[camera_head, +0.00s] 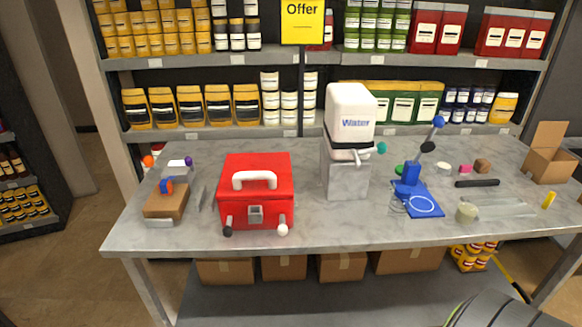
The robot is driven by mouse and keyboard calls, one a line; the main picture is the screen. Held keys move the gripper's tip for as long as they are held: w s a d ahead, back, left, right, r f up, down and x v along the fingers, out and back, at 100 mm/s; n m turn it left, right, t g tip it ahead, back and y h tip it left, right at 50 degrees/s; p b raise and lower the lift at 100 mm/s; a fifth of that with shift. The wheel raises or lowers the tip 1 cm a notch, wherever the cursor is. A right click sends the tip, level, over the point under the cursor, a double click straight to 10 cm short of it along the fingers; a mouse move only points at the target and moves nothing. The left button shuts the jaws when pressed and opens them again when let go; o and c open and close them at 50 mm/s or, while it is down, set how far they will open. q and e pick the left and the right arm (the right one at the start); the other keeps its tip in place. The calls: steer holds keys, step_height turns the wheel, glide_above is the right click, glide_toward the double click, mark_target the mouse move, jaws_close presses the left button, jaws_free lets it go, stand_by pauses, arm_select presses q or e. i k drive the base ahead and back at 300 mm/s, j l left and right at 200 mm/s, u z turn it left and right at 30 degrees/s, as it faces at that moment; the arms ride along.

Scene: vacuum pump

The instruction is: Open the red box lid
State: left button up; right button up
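The red box (240,205) stands on the left half of the grey table, near its front edge. Its red lid (275,166) is closed and carries a white handle (254,180) on top. A grey latch (255,214) sits at the middle of its front face. A dark ball (227,231) and a white ball (283,230) show at the lower front corners. Neither of my grippers is in the view.
The grey table (330,224) also holds a wooden block (166,202) left of the box, a white water container (349,118) on a grey block (344,174), a blue pump-like device (412,176) and an open cardboard box (551,155). Stocked shelves stand behind.

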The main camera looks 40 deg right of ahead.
mark_target(268, 176)
steer(key=z, duration=0.95)
steer(key=i+l+z, duration=0.1)
steer(key=z, duration=0.25)
steer(key=i+z, duration=0.3)
